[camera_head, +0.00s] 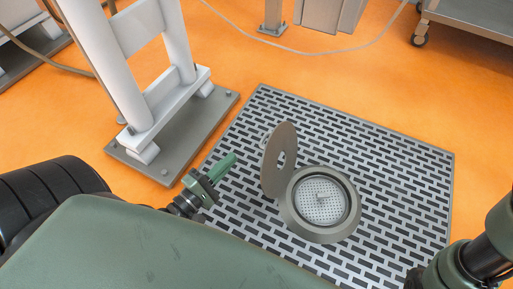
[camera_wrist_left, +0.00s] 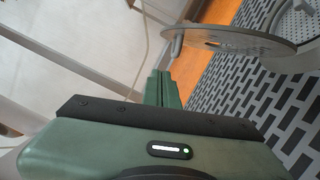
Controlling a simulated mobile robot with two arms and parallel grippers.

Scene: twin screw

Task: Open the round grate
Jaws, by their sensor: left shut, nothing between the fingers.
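The round grate's grey disc lid (camera_head: 271,172) stands steeply raised on edge at the left rim of the round drain ring (camera_head: 328,232). The perforated strainer inside the ring (camera_head: 322,212) is uncovered. My left gripper (camera_head: 232,158) is shut and empty, just left of the raised lid and apart from it. In the left wrist view, the green fingers (camera_wrist_left: 160,76) are together, and the lid (camera_wrist_left: 240,38) shows beyond them to the right with a short peg at its left end. My right arm's end shows at the lower right edge; its fingers cannot be made out.
The drain sits in a slotted metal floor panel (camera_head: 400,165) on an orange floor (camera_head: 330,70). A white frame on a grey base plate (camera_head: 165,165) stands to the left of the panel. A wheeled cart (camera_head: 470,25) is at the upper right.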

